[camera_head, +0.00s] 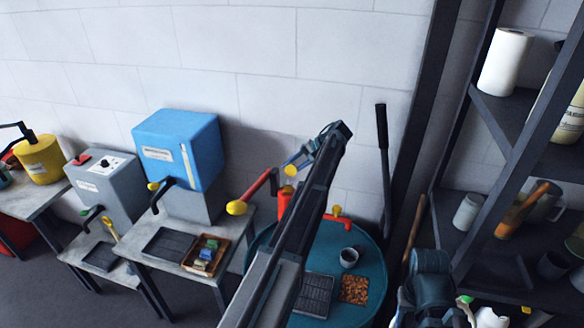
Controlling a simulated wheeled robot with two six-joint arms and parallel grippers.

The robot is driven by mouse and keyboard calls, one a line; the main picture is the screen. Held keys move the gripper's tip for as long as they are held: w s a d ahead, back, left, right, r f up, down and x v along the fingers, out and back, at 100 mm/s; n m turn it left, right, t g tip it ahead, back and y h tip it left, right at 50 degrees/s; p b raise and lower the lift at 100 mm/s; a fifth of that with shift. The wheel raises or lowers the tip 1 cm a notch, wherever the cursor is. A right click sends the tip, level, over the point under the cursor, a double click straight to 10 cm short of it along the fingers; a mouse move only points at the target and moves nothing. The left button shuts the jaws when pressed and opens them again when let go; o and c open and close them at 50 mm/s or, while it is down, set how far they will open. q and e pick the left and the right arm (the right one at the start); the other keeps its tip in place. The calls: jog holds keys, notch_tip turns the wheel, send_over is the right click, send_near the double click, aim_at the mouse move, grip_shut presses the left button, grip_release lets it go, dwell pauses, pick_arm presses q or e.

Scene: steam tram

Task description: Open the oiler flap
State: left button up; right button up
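A red device (284,203) stands on a teal round drum top, partly hidden behind my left arm. It has a red lever with a yellow knob (237,208) on its left and a red spout with a small yellow knob (337,210) on its right. I cannot tell for sure which part is the oiler flap. My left gripper (294,161) hangs over the device, pointing down and left, with its tips close to a yellow piece (291,171); contact and finger gap are too small to tell. A part of my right arm shows at the lower right; its fingers are not clearly seen.
The drum top (364,237) also bears a cup (348,257), a dark grille and a tray of orange bits (354,289). A blue-topped machine (180,150) and a grey machine (103,188) stand on tables at left. Shelving (522,130) stands close at right.

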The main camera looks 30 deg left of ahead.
pick_arm(q)
jog(key=p+v, duration=0.5)
jog(key=v, duration=0.2)
jog(key=shift+d, duration=0.2)
